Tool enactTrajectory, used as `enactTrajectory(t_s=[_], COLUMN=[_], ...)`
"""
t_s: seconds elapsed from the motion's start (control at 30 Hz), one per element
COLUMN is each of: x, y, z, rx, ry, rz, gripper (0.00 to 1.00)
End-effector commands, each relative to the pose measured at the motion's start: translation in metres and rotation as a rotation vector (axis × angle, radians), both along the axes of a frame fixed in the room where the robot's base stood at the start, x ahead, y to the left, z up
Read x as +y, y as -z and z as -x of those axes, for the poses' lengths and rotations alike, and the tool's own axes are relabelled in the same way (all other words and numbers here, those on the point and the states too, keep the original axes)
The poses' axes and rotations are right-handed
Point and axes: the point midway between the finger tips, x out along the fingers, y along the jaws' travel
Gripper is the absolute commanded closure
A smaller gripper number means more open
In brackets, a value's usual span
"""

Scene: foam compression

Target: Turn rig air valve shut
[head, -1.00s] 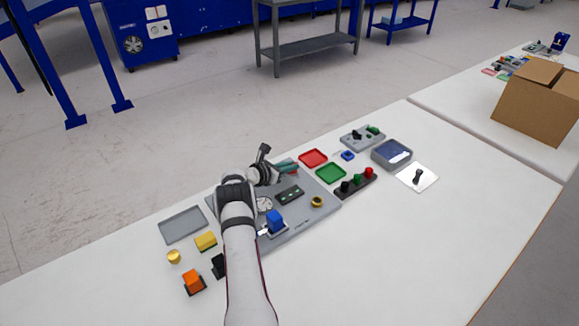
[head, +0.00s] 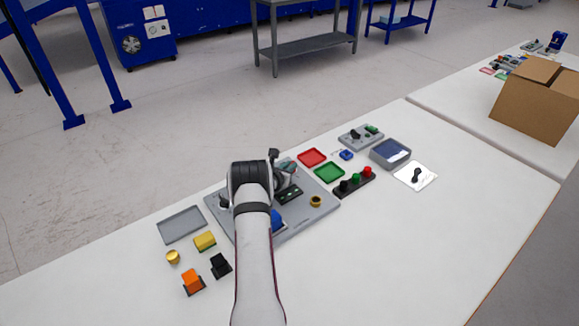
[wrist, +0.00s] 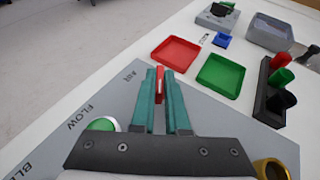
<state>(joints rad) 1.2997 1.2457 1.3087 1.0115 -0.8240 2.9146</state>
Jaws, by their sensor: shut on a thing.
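In the wrist view, my gripper (wrist: 160,74) has its two teal fingers closed around a thin red handle (wrist: 160,86), which I take to be the air valve's lever. The handle stands on the grey rig plate (wrist: 215,118), beside lettering that seems to read AIR. The fingers hide most of the valve, so I cannot tell its exact angle.
Beyond the rig lie a red tray (wrist: 176,53) and a green tray (wrist: 220,75). A dark block with coloured knobs (wrist: 272,100) stands to the right. A green dome (wrist: 101,125) and a brass ring (wrist: 271,169) flank my gripper. The front right table is clear.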

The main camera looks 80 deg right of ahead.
Motion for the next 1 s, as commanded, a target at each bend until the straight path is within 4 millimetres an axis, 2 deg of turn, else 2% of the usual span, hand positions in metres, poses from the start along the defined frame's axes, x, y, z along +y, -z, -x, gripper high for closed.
enactTrajectory(t_s=[0.17,0.2,0.33,0.8,1.0], x=[0.0016,0.0016,0.0012,0.0001,-0.002], y=[0.0025,0.0026,0.0022,0.0012,0.0002], z=[-0.0002,-0.0002,-0.0001,-0.0006,-0.004], rx=[-0.001,-0.001,-0.001,0.0,0.0], ry=[0.001,0.001,0.001,0.011,0.151], rz=[-0.006,-0.006,-0.005,-0.001,0.006], gripper=[1.0,0.8,0.57,0.57,0.57])
